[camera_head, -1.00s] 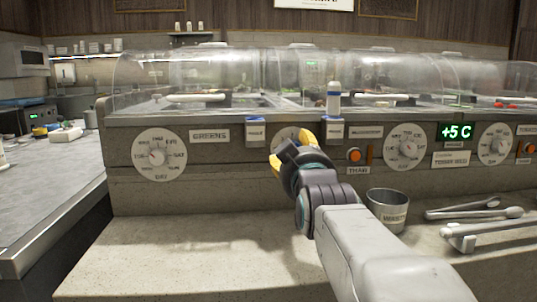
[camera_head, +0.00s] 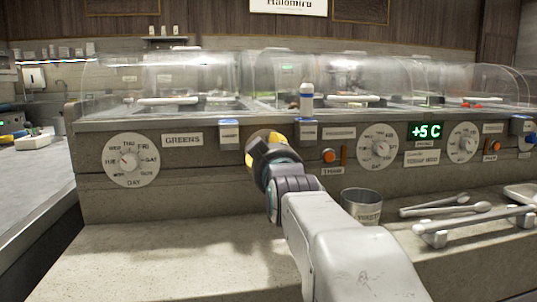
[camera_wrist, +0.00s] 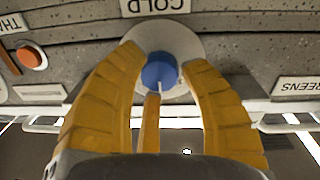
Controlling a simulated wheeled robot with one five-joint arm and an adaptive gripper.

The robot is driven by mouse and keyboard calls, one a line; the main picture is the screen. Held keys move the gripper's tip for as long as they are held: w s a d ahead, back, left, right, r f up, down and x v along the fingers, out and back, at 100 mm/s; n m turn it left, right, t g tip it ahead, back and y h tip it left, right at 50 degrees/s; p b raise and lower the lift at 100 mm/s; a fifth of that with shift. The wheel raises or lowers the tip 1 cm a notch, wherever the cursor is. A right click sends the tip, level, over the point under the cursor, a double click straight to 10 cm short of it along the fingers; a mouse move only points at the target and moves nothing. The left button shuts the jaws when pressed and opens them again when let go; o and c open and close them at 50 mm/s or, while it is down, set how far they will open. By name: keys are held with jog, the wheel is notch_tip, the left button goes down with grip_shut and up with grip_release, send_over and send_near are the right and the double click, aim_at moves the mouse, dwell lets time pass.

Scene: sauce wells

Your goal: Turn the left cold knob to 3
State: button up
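The cold knob (camera_wrist: 160,70) is blue with a white pointer line, on a round pale dial plate (camera_wrist: 195,42) under a COLD label (camera_wrist: 152,5) in the wrist view. My gripper's yellow fingers (camera_wrist: 163,62) stand apart on either side of the knob, close to its edges; I cannot tell whether they touch it. In the head view my gripper (camera_head: 262,140) is up at the counter's front panel and hides the knob and its dial. The dial's numbers cannot be read.
A DAY dial (camera_head: 132,160) is left of my gripper. An orange button (camera_head: 329,156) and another dial (camera_head: 380,147) are to its right. A metal cup (camera_head: 361,205) and tongs (camera_head: 445,208) lie on the ledge.

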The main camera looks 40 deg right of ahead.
grip_shut()
jog(key=shift+r, duration=0.1)
jog(key=shift+m, duration=2.8)
jog(key=shift+r, duration=0.1)
jog(key=shift+o, duration=2.2)
grip_release()
jog(key=shift+a, duration=0.1)
jog(key=v, duration=0.7)
jog(key=shift+s, duration=0.2)
